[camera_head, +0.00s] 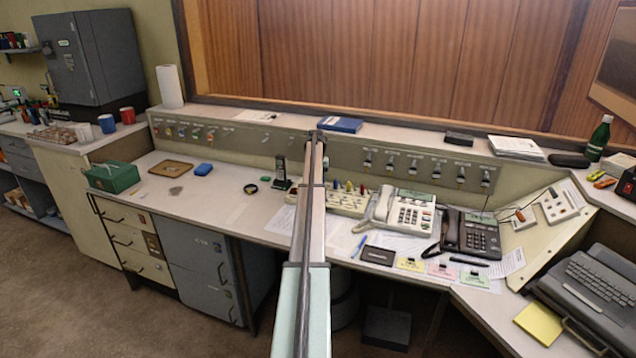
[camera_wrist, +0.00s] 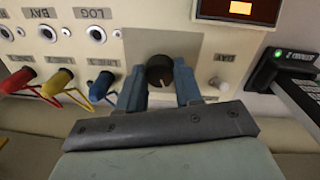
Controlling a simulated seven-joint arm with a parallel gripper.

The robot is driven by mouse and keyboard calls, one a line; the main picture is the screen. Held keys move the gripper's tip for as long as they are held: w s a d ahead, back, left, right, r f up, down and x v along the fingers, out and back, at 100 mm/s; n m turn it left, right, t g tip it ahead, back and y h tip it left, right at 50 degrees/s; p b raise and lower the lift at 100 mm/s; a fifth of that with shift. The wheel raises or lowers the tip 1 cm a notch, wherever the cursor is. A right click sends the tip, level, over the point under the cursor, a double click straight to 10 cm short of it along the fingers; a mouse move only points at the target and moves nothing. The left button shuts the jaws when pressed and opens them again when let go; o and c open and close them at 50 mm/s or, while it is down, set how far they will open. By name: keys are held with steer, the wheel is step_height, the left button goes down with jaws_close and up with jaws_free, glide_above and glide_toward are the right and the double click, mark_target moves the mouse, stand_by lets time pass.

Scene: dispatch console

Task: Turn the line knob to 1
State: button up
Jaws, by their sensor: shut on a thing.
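A round black knob (camera_wrist: 160,70) stands on the beige panel in the wrist view, with a small light mark on its edge nearest the camera. My gripper (camera_wrist: 160,79) has one blue-grey finger on each side of the knob and is shut on it. The knob's number scale cannot be read, and part of the panel around it is hidden by the fingers. In the head view my arm crosses the middle of the console and hides the knob and gripper.
Beside the knob in the wrist view are red (camera_wrist: 18,80), yellow (camera_wrist: 57,83) and blue (camera_wrist: 102,86) plugs with cords, and a small pale knob (camera_wrist: 220,84) on the other side. A black device with a green light (camera_wrist: 279,54) stands close by. A white telephone (camera_head: 403,212) stands right of my arm.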

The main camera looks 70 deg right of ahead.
steer(key=o, duration=1)
steer(key=shift+o, duration=0.2)
step_height(320, 180, up, 14)
steer(key=shift+w, duration=0.35)
steer(key=shift+a+f, duration=0.1)
steer(key=shift+a, duration=0.05)
